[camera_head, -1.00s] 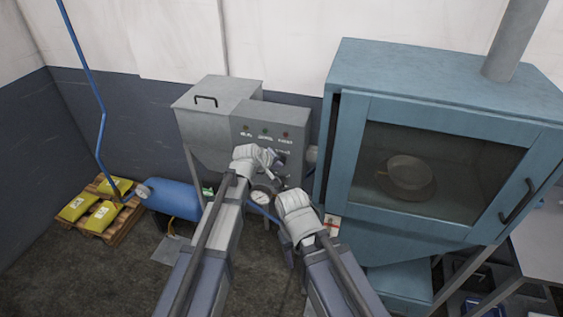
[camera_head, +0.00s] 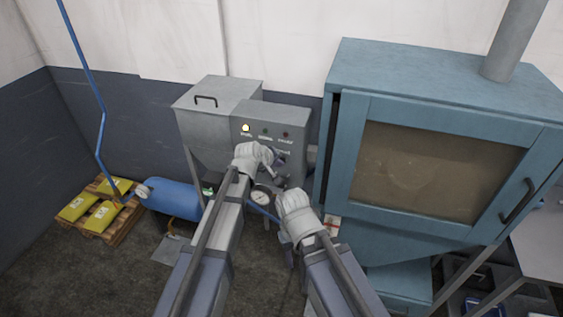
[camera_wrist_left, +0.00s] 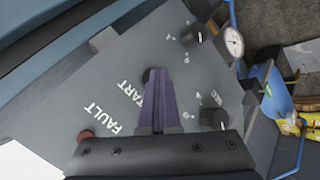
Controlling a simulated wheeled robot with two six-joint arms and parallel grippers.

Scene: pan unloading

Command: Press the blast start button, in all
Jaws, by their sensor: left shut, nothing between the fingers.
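The grey control panel (camera_head: 272,120) stands left of the blue blast cabinet. In the left wrist view, the panel face (camera_wrist_left: 85,120) carries the printed words START and FAULT. In the head view, my left gripper (camera_head: 281,168) is small and close to the panel's lower part. The tips appear to touch the button.
The blue cabinet (camera_head: 440,95) stands at right; its window (camera_head: 435,170) is clouded brown. A pressure gauge (camera_head: 261,198) is below the panel. A blue tank (camera_head: 175,198) and yellow bags (camera_head: 103,216) on a pallet are at left. Dark knobs (camera_wrist_left: 192,35) stick out from the panel.

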